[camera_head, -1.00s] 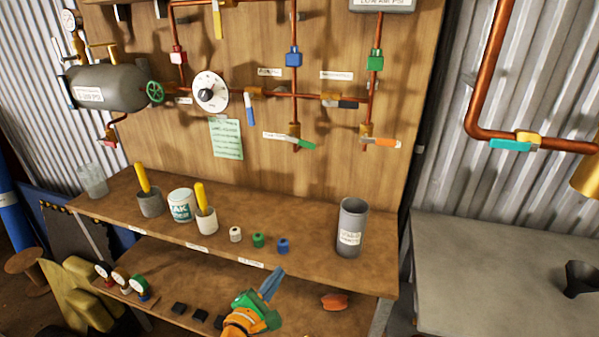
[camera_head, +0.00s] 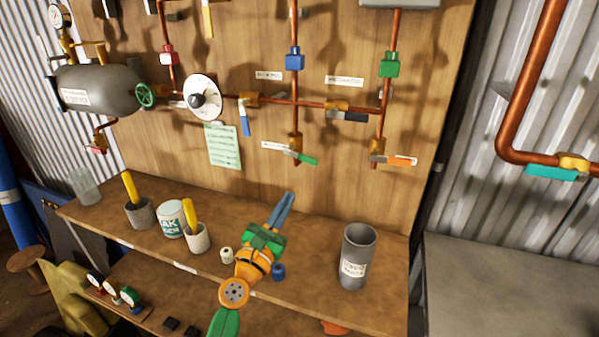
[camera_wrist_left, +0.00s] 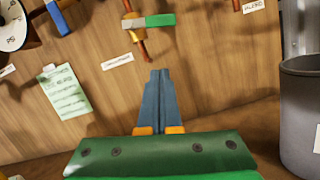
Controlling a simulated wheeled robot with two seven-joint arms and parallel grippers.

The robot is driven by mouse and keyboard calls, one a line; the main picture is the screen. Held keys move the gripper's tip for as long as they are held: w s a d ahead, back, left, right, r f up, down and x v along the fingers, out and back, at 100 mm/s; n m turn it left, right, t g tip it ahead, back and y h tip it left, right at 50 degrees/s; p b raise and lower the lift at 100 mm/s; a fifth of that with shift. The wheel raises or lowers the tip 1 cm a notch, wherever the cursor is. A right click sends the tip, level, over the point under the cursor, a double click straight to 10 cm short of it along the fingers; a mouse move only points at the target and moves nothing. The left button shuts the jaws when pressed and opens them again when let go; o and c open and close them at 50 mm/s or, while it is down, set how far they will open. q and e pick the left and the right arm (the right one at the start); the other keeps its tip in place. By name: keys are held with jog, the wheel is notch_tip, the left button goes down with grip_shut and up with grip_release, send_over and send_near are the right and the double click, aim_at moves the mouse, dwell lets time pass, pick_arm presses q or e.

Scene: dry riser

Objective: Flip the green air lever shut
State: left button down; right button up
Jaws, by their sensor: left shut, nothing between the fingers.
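The green lever (camera_head: 303,157) sits on a brass valve at the lower end of the middle copper pipe. Its handle lies across the pipe, tilting slightly down to the right. In the left wrist view the green lever (camera_wrist_left: 160,20) is at the top, above the fingertips. My left gripper (camera_head: 287,198) is shut and empty, pointing up at the board below the lever and apart from it. The closed fingers also show in the left wrist view (camera_wrist_left: 158,75). My right gripper is not in view.
An orange lever (camera_head: 402,161) is to the right and a blue lever (camera_head: 246,124) to the left. A grey cylinder (camera_head: 358,256) stands on the shelf (camera_head: 315,290) right of my gripper. Pots (camera_head: 196,238) stand to the left. A teal lever (camera_head: 552,172) is far right.

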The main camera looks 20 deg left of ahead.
aim_at(305, 161)
pick_arm(q)
jog(key=w+r+p, duration=0.1)
jog(key=r, duration=0.1)
jog(key=w+d+r+n+p, duration=0.1)
jog(key=w+r+p, duration=0.1)
jog(key=w+r+n+p, duration=0.1)
jog(key=w+r+p, duration=0.1)
jog(key=r, duration=0.1)
jog(key=shift+w+d+y, duration=0.15)
jog(key=shift+d+y, duration=0.2)
jog(key=shift+y, duration=0.05)
jog(key=shift+d+f, duration=0.1)
jog(key=shift+d, duration=0.1)
jog(key=shift+w+f, duration=0.1)
jog(key=shift+f, duration=0.05)
